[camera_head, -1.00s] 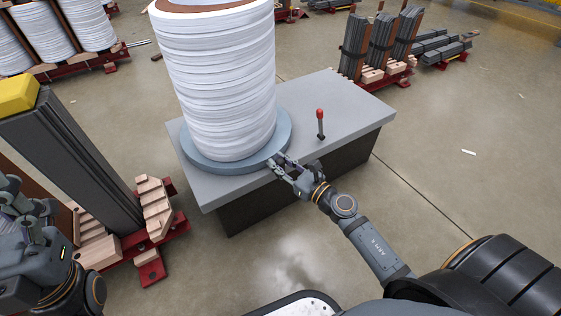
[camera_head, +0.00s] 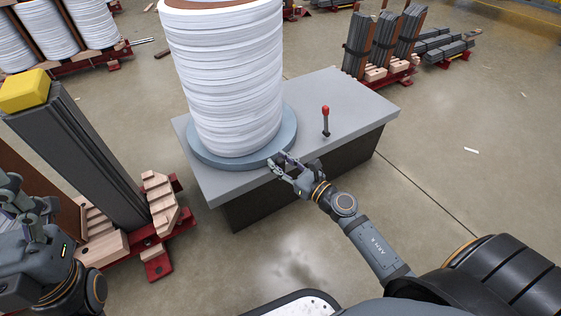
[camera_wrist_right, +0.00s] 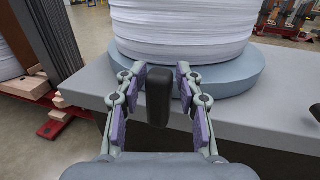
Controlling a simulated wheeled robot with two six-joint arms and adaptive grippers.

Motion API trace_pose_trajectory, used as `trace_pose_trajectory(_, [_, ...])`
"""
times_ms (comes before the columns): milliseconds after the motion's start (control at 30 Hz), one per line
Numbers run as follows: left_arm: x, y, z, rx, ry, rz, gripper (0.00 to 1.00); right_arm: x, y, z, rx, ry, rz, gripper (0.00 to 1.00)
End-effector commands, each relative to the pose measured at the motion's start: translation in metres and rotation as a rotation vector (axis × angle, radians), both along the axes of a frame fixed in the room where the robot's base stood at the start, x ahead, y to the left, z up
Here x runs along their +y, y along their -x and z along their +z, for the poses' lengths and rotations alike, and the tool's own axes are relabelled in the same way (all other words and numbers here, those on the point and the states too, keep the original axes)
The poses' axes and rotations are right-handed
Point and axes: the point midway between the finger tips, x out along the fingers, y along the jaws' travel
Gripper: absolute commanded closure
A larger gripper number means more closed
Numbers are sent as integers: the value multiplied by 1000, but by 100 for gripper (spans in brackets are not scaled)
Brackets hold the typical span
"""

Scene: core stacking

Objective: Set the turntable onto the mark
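The turntable is a round blue-grey disc (camera_head: 200,160) lying on the grey table (camera_head: 350,105), and a tall white coil stack (camera_head: 228,85) stands on it. Its rim also shows in the right wrist view (camera_wrist_right: 235,78). A black upright handle (camera_wrist_right: 158,97) is at the turntable's near edge. My right gripper (camera_head: 280,163) is at that edge, with its fingers on both sides of the handle; it looks open, with narrow gaps beside the handle. My left gripper (camera_head: 28,205) is at the left edge, away from the turntable; its fingers are partly cut off. I cannot make out a mark.
A lever with a red knob (camera_head: 326,118) stands on the table to the right of the turntable. Dark bars on a red stand with wooden blocks (camera_head: 160,205) are at left, under a yellow block (camera_head: 25,90). More racks stand behind.

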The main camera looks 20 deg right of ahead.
Motion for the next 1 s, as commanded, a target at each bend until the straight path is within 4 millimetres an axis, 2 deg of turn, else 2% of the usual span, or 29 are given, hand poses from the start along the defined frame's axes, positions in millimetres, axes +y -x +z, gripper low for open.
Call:
trace_pose_trajectory(333, [1,0,0,0,4,1,38,-1,0,1,-1,0,-3,53])
trace_pose_trajectory(467, [0,0,0,0,3,0,38,-1,0,8,-1,3,-1,53])
trace_pose_trajectory(800, [0,0,0,0,1,0,38,0,0,63,-6,7,0,53])
trace_pose_trajectory(1000, [0,0,0,0,1,0,38,0,0,88,-3,7,1,53])
